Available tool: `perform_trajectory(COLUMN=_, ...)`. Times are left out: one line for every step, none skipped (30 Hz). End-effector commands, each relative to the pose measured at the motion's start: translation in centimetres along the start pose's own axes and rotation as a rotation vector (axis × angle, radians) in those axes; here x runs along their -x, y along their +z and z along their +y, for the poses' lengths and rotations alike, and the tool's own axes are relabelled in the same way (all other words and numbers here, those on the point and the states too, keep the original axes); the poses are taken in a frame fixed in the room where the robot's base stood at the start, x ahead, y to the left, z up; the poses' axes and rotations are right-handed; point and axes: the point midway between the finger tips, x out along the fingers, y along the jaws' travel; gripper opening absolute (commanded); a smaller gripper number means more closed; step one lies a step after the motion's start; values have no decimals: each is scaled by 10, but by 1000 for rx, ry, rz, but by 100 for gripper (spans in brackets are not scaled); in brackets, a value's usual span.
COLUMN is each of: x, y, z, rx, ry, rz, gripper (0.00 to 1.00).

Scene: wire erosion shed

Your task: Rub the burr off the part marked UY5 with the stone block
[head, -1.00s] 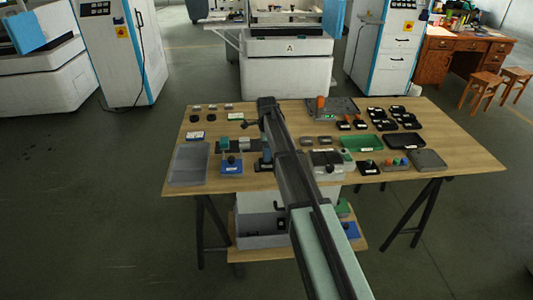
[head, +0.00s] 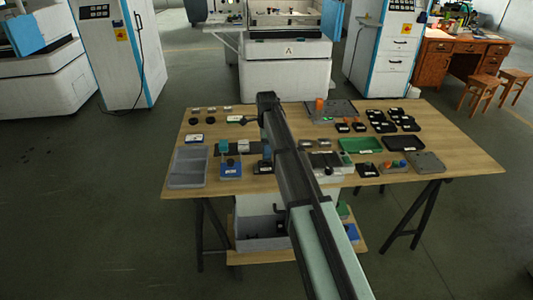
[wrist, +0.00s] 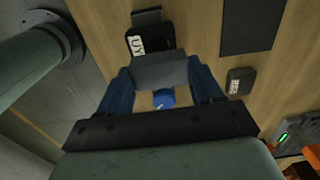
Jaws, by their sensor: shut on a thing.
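My gripper (wrist: 160,78) shows in the wrist view with its two dark blue fingers closed on the sides of a grey block, the stone block (wrist: 158,68). A black part with a white label (wrist: 138,44) lies just past the block; I read "UY" on it, and the rest of the label is unclear. The block overlaps the near edge of this part in the picture; I cannot tell whether they touch. A round blue thing (wrist: 164,98) shows between the fingers. In the head view my arm hides most of the gripper and block.
In the wrist view a smaller labelled dark part (wrist: 240,82) lies to the right, with a dark mat (wrist: 252,22) above it. In the head view the wooden table (head: 460,150) also carries a grey tray (head: 187,182), a green tray (head: 362,145) and several black parts on the right.

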Motion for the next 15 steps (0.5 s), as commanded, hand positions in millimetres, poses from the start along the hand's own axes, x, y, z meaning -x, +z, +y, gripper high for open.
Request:
perform_trajectory(x=6, y=0, z=0, rx=0, ry=-1, rz=0, gripper=37)
perform_trajectory(x=8, y=0, z=0, rx=0, ry=-1, rz=0, gripper=37)
perform_trajectory(x=12, y=0, z=0, rx=0, ry=0, rz=0, gripper=37)
perform_trajectory(x=14, y=0, z=0, rx=0, ry=0, rz=0, gripper=37)
perform_trajectory(x=17, y=0, z=0, rx=0, ry=-1, rz=0, gripper=37)
perform_trajectory(x=20, y=0, z=-1, rx=0, ry=-1, rz=0, gripper=37)
perform_trajectory(x=23, y=0, z=-1, rx=0, ry=-1, rz=0, gripper=37)
perform_trajectory(x=26, y=0, z=-1, rx=0, ry=-1, rz=0, gripper=37)
perform_trajectory(x=30, y=0, z=0, rx=0, ry=-1, rz=0, gripper=37)
perform_trajectory(x=32, y=0, z=0, rx=0, ry=-1, rz=0, gripper=37)
perform_trajectory(x=33, y=0, z=0, rx=0, ry=0, rz=0, gripper=37)
perform_trajectory(x=35, y=0, z=0, rx=0, ry=0, rz=0, gripper=37)
perform_trajectory(x=36, y=0, z=0, rx=0, ry=0, rz=0, gripper=37)
perform_trajectory(x=37, y=0, z=0, rx=0, ry=0, rz=0, gripper=37)
perform_trajectory(x=37, y=0, z=0, rx=0, ry=1, rz=0, gripper=37)
